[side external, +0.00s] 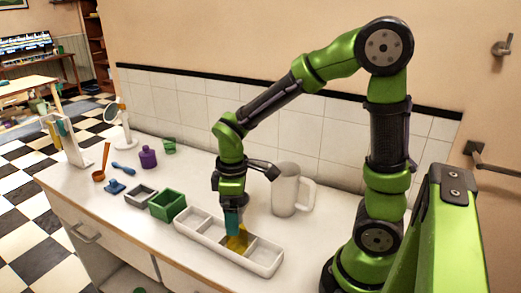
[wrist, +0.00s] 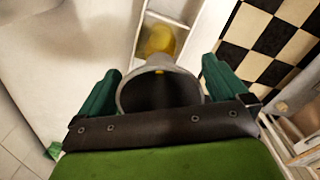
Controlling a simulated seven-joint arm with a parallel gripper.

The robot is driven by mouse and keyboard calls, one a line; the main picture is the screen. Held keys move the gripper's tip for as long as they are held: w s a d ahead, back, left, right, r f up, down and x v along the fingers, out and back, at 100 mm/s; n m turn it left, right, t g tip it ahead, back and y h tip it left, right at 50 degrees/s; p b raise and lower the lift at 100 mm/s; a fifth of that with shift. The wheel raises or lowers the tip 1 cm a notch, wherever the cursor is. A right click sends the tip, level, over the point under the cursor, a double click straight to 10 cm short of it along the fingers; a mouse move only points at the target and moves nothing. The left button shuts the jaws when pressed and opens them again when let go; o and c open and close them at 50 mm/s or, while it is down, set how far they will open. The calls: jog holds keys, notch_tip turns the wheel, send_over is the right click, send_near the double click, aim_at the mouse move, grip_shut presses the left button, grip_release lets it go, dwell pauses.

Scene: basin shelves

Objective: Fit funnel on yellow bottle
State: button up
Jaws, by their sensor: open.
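A yellow object (side external: 237,242) sits in the long white divided tray (side external: 262,262), directly under my gripper (side external: 233,222). I cannot tell its full shape, as the teal fingers partly hide it. In the wrist view, yellow (wrist: 159,40) shows beyond a round grey rim (wrist: 124,98) with a dark inside, which looks like a funnel mouth. My fingers are open and point down at the tray. Whether the rim rests on the yellow object cannot be told.
Green (side external: 167,206) and grey (side external: 141,195) boxes, a purple bottle (side external: 148,157), a green cup (side external: 169,146) and a round mirror (side external: 121,120) stand to the left. The counter's front edge is close to the tray.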

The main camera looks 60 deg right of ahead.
notch_tip(320, 180, up, 17)
jog(key=shift+f, duration=0.2)
dwell(0.3)
jog(key=s+a+f+m+t+y, duration=0.2)
jog(key=s+m+t, duration=0.4)
jog(key=m, duration=0.3)
jog(key=shift+s+f+t, duration=0.4)
jog(key=shift+f+t, duration=0.2)
